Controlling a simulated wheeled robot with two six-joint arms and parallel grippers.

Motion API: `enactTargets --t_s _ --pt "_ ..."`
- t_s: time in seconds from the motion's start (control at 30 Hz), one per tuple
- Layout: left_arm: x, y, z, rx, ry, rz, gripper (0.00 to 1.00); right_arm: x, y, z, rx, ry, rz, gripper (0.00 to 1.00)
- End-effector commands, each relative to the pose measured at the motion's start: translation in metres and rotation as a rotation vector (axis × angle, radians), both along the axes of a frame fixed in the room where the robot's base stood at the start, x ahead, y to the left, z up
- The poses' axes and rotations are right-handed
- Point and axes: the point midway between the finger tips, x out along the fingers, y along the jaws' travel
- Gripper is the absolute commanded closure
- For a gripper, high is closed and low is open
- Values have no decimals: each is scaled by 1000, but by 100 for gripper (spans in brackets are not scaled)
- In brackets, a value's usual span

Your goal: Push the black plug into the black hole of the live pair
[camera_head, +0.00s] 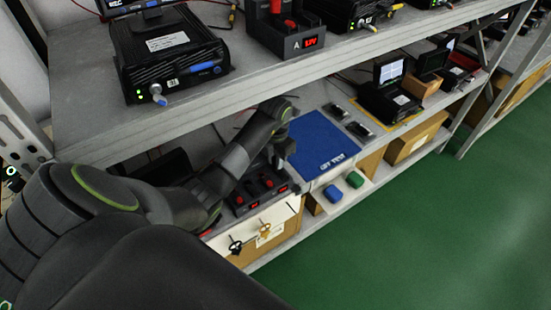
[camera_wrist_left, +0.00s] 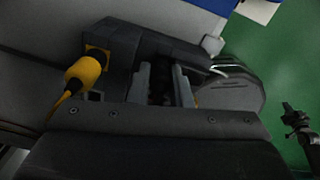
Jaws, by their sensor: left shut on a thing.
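My left gripper (camera_head: 283,147) reaches over the lower shelf beside a dark block with red lights and switches (camera_head: 268,183). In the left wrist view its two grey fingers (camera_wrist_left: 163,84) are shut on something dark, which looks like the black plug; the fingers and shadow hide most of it. A yellow plug (camera_wrist_left: 84,74) with a yellow lead sits at a dark housing (camera_wrist_left: 120,45), left of the fingers. The black hole is hidden, so I cannot tell whether the held plug touches it.
A blue mat (camera_head: 322,145) lies right of the gripper, with blue and green blocks (camera_head: 345,187) in front. Small black and yellow items (camera_head: 250,239) are at the white front edge below. The upper shelf (camera_head: 230,100) overhangs the arm. Green floor (camera_head: 430,220) is clear.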

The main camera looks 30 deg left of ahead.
Motion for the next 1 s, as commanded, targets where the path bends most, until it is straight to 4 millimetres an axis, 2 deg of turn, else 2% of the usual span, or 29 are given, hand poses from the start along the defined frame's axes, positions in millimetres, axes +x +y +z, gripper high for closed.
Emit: enactTargets --t_s 0.2,0.23,0.4,0.57,0.6,0.63,1.0 --pt "0 0 -4 0 0 0 97 0 0 -3 0 0 0 100" --pt "0 0 -3 0 0 0 78 0 0 -3 0 0 0 100" --pt "0 -1 -4 -2 1 0 57 0 0 -2 0 0 0 100" --pt "-1 -1 -4 -4 3 0 57 0 1 -3 1 0 0 100" --pt "-1 -1 -5 -4 4 0 65 0 1 -3 1 0 0 100" --pt "-1 -1 -5 -4 4 0 61 0 1 -3 1 0 0 100" --pt "-2 -3 -6 -7 6 -1 60 0 2 -3 2 0 -1 100"
